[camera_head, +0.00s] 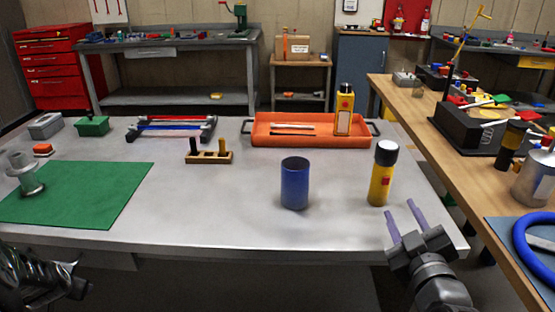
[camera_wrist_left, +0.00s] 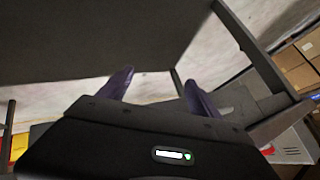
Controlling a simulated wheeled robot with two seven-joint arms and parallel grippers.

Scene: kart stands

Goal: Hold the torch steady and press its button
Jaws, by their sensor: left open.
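The torch (camera_head: 380,178) stands upright near the right front of the grey table. It has a yellow body, a black and white head, and a red button (camera_head: 386,182) on its side. My right gripper (camera_head: 402,212) is in front of and just right of the torch, fingers apart, empty and not touching it. My left arm shows at the lower left corner of the head view, below the table's front edge; its fingertips are not clear there. In the left wrist view my left gripper (camera_wrist_left: 158,85) has its two purple fingers spread with nothing between them.
A blue cup (camera_head: 295,184) stands left of the torch. Behind are an orange tray (camera_head: 280,141) with a yellow bottle (camera_head: 344,112) and a wooden peg block (camera_head: 212,158). A green mat (camera_head: 90,193) lies at left. A wooden bench (camera_head: 425,130) borders the right side.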

